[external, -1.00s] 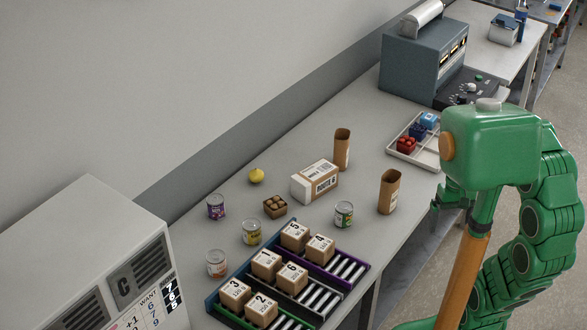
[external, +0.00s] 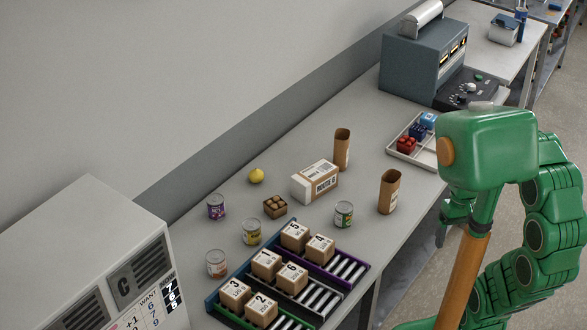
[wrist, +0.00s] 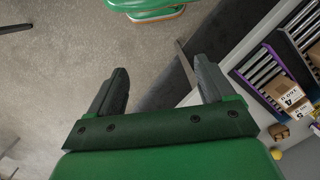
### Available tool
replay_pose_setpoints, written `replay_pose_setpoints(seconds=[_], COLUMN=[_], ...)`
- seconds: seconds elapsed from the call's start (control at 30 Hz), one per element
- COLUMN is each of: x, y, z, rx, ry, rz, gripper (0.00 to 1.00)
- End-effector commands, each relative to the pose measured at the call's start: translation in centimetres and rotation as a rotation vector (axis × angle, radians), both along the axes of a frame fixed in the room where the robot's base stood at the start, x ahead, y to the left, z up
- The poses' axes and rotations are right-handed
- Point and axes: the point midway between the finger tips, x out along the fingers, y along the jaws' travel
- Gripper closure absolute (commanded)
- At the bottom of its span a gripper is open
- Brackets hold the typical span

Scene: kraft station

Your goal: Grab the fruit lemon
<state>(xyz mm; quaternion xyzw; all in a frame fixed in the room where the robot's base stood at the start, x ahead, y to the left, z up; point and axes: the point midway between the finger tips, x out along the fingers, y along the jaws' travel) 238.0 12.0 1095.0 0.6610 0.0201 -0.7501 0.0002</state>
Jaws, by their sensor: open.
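The lemon (external: 256,175) is a small yellow fruit on the grey table, toward the back by the wall. In the wrist view a small yellow patch (wrist: 277,154) at the lower right looks like the lemon, mostly hidden. My gripper (wrist: 163,80) is open and empty, its two dark fingers apart over the floor beside the table. In the external view my gripper (external: 446,222) hangs off the table's front edge, far to the right of the lemon and partly hidden by my arm.
Near the lemon stand a purple can (external: 216,206), a yellow-labelled can (external: 251,231), a small brown carton (external: 275,207) and a white-brown box (external: 314,181). Two open brown tubes (external: 389,191) (external: 342,149) stand to the right. A rack (external: 322,292) of numbered boxes lies in front.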

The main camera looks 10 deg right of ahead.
Motion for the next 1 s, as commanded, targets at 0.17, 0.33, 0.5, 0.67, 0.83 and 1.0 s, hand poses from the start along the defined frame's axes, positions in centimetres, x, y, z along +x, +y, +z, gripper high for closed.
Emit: replay_pose_setpoints(seconds=[0.17,0.33,0.5,0.67,0.83,1.0], x=[5.8,11.6,17.2,21.9,26.7,31.0], y=[4.0,8.8,13.6,18.1,22.7,27.1], z=[0.1,0.3,0.8,1.1,1.3,1.4], rx=[0.088,0.180,0.262,0.328,0.382,0.421], ry=[-0.104,-0.217,-0.331,-0.432,-0.538,-0.639], rz=[0.073,0.133,0.175,0.199,0.206,0.201], gripper=[0.18,0.18,0.18,0.18,0.18,0.18])
